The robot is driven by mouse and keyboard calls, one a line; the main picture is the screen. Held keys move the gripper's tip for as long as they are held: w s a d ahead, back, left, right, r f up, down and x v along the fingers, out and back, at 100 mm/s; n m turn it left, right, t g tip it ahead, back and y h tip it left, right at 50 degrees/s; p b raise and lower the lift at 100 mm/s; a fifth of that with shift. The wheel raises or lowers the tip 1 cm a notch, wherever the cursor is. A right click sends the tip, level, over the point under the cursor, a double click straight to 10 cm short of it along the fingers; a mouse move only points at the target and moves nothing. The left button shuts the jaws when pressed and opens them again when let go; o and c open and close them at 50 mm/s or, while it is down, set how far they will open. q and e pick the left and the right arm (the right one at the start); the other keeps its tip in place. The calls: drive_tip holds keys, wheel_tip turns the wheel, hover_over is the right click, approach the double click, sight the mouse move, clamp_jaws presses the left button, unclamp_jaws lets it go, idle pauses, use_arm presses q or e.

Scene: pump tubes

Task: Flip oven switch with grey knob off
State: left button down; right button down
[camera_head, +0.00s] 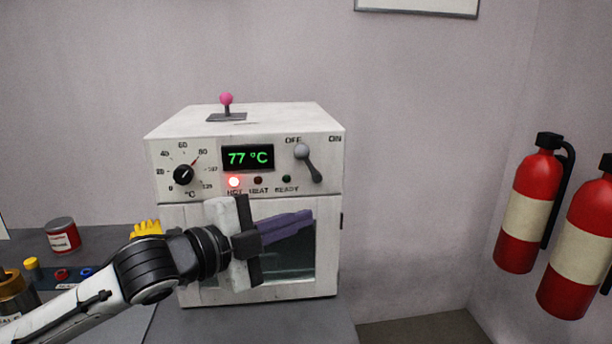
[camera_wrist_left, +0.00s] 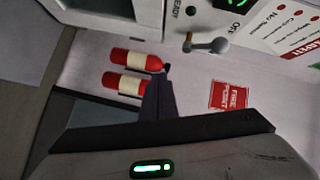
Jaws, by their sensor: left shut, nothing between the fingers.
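The oven (camera_head: 210,215) is a white box on the bench, with a green 77 °C display and a lit red HOT lamp. Its switch with the grey knob (camera_head: 303,153) is at the panel's upper right. The lever slants, with the knob at its upper left end near the OFF label, away from ON. The grey knob (camera_wrist_left: 219,45) also shows at the top of the left wrist view. My left gripper (camera_head: 308,219) is shut and empty, in front of the oven door and below the switch. Its fingers (camera_wrist_left: 160,95) appear apart from the knob. My right gripper is not in view.
A dial (camera_head: 184,174) is on the panel's left, and a pink-knobbed lever (camera_head: 226,99) stands on the oven's top. A red-and-white can (camera_head: 62,236) and a yellow item (camera_head: 147,228) are at left. Fire extinguishers (camera_head: 528,205) hang at right. Space right of the oven is clear.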

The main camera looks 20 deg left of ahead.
sight(308, 163)
use_arm(q)
wheel_tip(308, 163, up, 8)
drive_tip(key=s+m+t+b, duration=0.1)
drive_tip(key=s+m, duration=0.1)
drive_tip(key=m, duration=0.2)
drive_tip(key=a+p+x, duration=0.1)
drive_tip(key=p+x, duration=0.1)
drive_tip(key=x, duration=0.7)
drive_tip(key=a, duration=0.2)
drive_tip(key=a+r, duration=0.1)
drive_tip(key=shift+w+a, duration=0.3)
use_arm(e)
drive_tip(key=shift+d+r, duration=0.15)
